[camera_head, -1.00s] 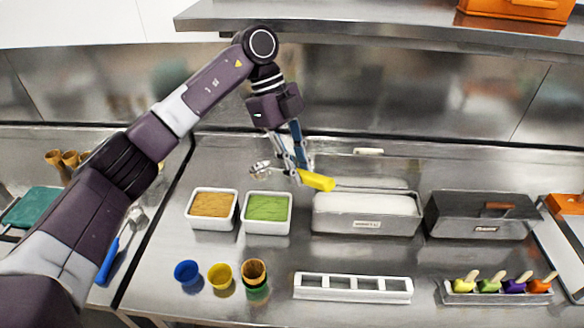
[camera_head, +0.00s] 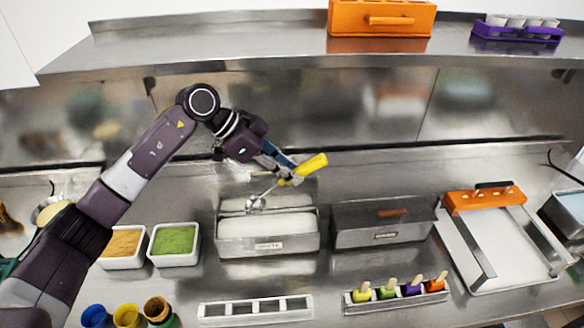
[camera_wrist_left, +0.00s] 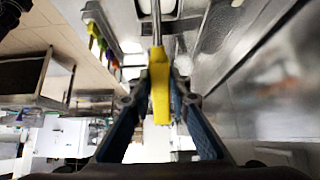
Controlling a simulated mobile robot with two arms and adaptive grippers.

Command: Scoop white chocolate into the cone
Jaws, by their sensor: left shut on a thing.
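My left gripper (camera_head: 283,171) is shut on the yellow handle of a scoop (camera_head: 312,165), tilted above the back of the counter. The metal scoop head (camera_head: 256,203) shows against the rear part of the steel tub (camera_head: 225,240) holding white stuff; I cannot tell whether it touches it. In the left wrist view the yellow handle (camera_wrist_left: 160,88) sits between my two fingers. A brown cone (camera_head: 157,308) stands in a green holder at the lower left, cut off by the bottom edge. My right gripper is not in view.
Tubs with tan (camera_head: 121,243) and green (camera_head: 174,241) contents stand left of the white tub. A closed steel box (camera_head: 383,229) stands right of it. A white slotted rack (camera_head: 256,310) and colourful popsicles in a tray (camera_head: 397,298) lie in front. A shelf (camera_head: 240,42) overhangs the back.

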